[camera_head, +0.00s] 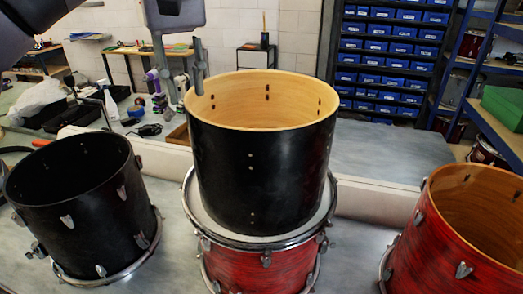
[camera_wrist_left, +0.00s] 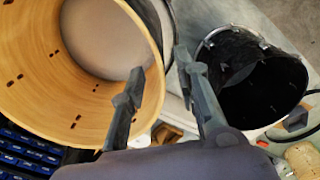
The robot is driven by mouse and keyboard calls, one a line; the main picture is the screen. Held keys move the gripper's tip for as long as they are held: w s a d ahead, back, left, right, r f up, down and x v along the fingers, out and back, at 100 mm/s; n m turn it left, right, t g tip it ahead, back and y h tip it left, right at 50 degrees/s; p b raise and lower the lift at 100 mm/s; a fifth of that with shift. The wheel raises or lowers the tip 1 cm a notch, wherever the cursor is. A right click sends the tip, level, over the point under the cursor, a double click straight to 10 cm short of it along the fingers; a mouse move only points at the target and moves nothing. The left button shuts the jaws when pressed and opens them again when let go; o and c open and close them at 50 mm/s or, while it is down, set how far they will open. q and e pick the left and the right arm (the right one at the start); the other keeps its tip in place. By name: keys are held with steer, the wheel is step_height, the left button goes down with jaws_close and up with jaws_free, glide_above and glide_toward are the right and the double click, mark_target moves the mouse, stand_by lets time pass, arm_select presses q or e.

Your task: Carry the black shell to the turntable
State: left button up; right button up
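The black shell (camera_head: 262,180), with a bare wood inside, stands upright on the pale top of a red drum (camera_head: 262,266) in the middle of the bench. My left gripper (camera_head: 186,94) points down at the left part of its rim. In the left wrist view the shell (camera_wrist_left: 75,92) is at the left, and my left gripper (camera_wrist_left: 159,60) has one finger inside the wall and one outside. Gaps show between the fingers and the wall, so it looks open. My right gripper is not in view. I cannot make out a turntable.
A black drum (camera_head: 85,205) with metal lugs stands at the left, and another red shell (camera_head: 462,240) at the right. Behind are a spray bottle (camera_head: 110,105), small tools and a rack of blue bins (camera_head: 390,60). Grey bench (camera_head: 385,150) behind the shell, at right, is clear.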

mark_target(189, 107)
arm_select(q)
steer(key=f, duration=0.4)
steer(key=shift+w+f+b, duration=0.2)
steer(key=shift+w+b, duration=0.1)
steer(key=shift+w, duration=0.05)
step_height(189, 107, down, 2)
steer(key=shift+w+f, duration=0.1)
steer(key=shift+w, duration=0.05)
steer(key=shift+f, duration=0.15)
step_height(189, 107, down, 4)
steer(key=shift+a+r+p, duration=0.1)
steer(key=shift+p, duration=0.55)
steer(key=shift+f, duration=0.45)
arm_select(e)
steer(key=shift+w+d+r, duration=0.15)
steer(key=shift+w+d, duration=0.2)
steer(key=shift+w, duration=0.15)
arm_select(q)
steer(key=shift+s, duration=0.2)
steer(key=shift+w, duration=0.1)
steer(key=c, duration=0.6)
jaws_close()
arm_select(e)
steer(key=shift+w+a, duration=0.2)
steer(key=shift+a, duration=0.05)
